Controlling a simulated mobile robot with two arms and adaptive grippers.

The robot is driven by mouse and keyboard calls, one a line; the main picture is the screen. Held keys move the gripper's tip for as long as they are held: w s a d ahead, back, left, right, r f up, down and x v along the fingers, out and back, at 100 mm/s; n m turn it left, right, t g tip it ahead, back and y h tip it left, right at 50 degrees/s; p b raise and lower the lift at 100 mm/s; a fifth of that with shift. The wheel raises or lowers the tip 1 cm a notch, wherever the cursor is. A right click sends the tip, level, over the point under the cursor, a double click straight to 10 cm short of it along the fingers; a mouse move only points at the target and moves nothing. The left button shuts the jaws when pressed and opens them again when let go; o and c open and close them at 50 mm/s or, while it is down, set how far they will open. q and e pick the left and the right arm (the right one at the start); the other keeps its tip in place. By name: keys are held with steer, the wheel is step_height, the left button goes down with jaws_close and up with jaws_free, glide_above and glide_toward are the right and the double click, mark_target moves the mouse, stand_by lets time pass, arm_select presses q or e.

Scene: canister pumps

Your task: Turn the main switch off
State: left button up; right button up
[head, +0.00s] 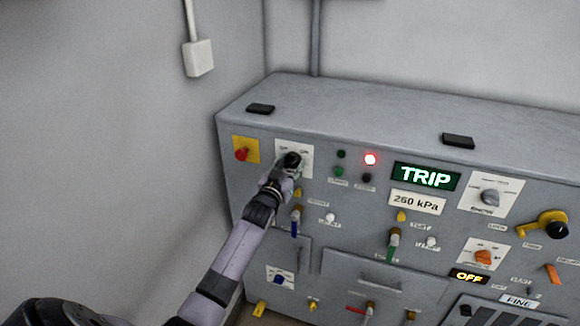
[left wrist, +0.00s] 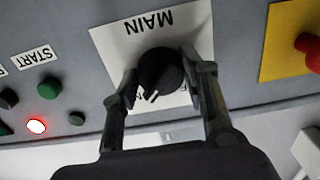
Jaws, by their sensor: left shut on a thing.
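The main switch is a black rotary knob (left wrist: 160,70) on a white plate (left wrist: 112,40) marked MAIN, which reads upside down in the left wrist view. In the head view the knob (head: 291,158) is at the upper left of the grey panel. My left gripper (head: 284,172) reaches it from below, and its two fingers (left wrist: 163,84) are shut on the knob's sides. A white mark on the knob points toward the lower part of the wrist picture. The position labels are partly hidden, so I cannot read the setting. My right gripper is not in view.
A red button (head: 242,153) on a yellow plate is left of the switch. Displays read TRIP (head: 426,177) and OFF (head: 469,276).

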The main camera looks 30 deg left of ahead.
arm_select(q)
steer(key=shift+c, duration=0.9)
steer(key=shift+n, duration=1)
steer(key=n+p, duration=0.1)
steer(key=n, duration=0.5)
steer(key=shift+d, duration=0.1)
steer(key=n+p, duration=0.1)
steer(key=n, duration=0.3)
steer(key=shift+r+n, duration=0.1)
steer(key=shift+n, duration=2.8)
